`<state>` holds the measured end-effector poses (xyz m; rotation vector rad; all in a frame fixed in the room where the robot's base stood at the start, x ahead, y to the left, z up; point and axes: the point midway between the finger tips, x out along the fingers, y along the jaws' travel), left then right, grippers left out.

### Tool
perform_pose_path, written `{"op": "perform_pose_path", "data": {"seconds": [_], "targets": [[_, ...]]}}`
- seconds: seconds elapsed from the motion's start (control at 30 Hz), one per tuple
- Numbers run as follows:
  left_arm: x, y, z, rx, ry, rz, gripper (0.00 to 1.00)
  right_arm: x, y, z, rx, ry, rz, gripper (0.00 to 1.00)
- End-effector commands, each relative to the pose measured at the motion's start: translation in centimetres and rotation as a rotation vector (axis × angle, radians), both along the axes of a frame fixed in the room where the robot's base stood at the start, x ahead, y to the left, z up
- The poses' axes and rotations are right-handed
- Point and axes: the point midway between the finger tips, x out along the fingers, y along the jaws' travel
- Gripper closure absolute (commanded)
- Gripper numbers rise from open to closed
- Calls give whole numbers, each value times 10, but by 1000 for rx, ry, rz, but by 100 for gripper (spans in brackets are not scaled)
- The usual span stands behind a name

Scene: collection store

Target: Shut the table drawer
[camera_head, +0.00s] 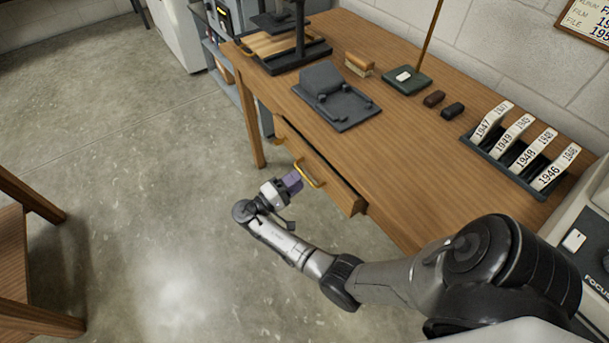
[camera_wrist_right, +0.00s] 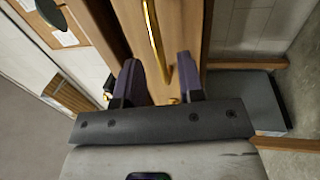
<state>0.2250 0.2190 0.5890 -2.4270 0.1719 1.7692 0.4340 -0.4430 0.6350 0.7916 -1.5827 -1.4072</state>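The wooden table drawer (camera_head: 335,185) stands out a little from the front of the wooden table (camera_head: 400,165); its end shows at the right. A brass bar handle (camera_head: 311,174) is on its front. My right gripper (camera_head: 294,181) is in front of the drawer, close to this handle. In the right wrist view its two dark fingers (camera_wrist_right: 159,72) are apart, with the brass handle (camera_wrist_right: 155,42) ahead, in line with the gap between them. I cannot tell whether they touch the drawer front. My left gripper is not in view.
On the table are a dark grey device (camera_head: 335,97), a brush (camera_head: 359,64) and a rack (camera_head: 510,155) of year cards. A wooden chair (camera_head: 25,250) stands at the far left; the floor between is clear.

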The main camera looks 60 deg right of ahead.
Motion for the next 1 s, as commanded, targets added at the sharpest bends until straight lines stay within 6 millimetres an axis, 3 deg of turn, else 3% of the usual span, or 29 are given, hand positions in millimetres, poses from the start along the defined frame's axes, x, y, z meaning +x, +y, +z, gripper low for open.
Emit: {"op": "perform_pose_path", "data": {"seconds": [0.3, 0.73, 1.0], "targets": [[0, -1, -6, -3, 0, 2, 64, -14, -28, 5, 0, 1, 0, 64], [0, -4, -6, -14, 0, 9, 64, -16, -32, 7, 1, 1, 1, 64], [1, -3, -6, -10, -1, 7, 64, -16, -32, 7, 1, 1, 1, 90]]}}
